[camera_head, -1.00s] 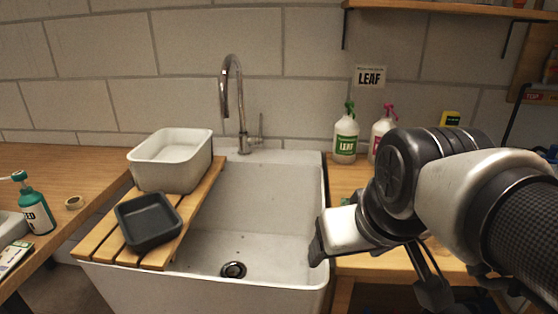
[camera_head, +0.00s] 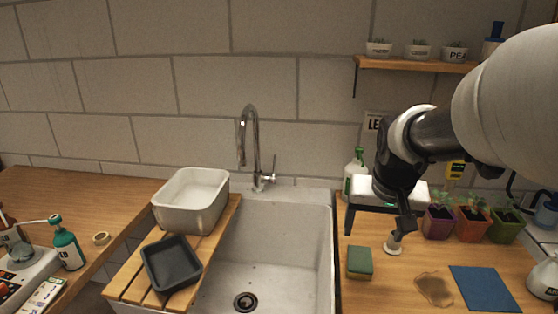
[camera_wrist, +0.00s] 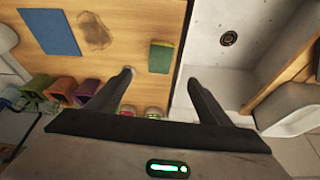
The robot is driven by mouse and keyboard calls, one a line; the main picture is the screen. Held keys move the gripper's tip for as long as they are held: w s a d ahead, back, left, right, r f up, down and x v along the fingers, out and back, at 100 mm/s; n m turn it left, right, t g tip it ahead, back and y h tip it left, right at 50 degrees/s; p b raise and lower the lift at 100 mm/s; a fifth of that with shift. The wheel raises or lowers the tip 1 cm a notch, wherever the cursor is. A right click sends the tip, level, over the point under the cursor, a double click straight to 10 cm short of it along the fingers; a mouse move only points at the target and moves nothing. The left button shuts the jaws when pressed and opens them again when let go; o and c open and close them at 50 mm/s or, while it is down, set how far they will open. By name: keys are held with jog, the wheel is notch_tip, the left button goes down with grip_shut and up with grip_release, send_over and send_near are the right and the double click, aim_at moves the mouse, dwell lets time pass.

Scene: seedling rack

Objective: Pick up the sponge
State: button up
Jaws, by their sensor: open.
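The sponge (camera_head: 360,262) is a small block with a green top and a yellowish side. It lies on the wooden counter just right of the sink in the head view. It also shows in the wrist view (camera_wrist: 161,57), beyond my fingertips and between their lines. My gripper (camera_head: 374,232) is above the counter, behind the sponge and apart from it. In the wrist view my gripper (camera_wrist: 163,78) has its two dark fingers spread wide with nothing between them.
A white sink (camera_head: 265,250) lies left of the sponge. A brown stain (camera_head: 434,289) and a blue mat (camera_head: 484,289) are to its right. Several potted seedlings (camera_head: 472,224) and a spray bottle (camera_head: 354,170) stand behind. A small white-based object (camera_head: 393,245) stands near my gripper.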

aim_at(360, 263)
jog(key=b+x, duration=0.4)
jog(key=x, duration=1.3)
jog(key=shift+a, duration=0.1)
jog(key=c, duration=1.1)
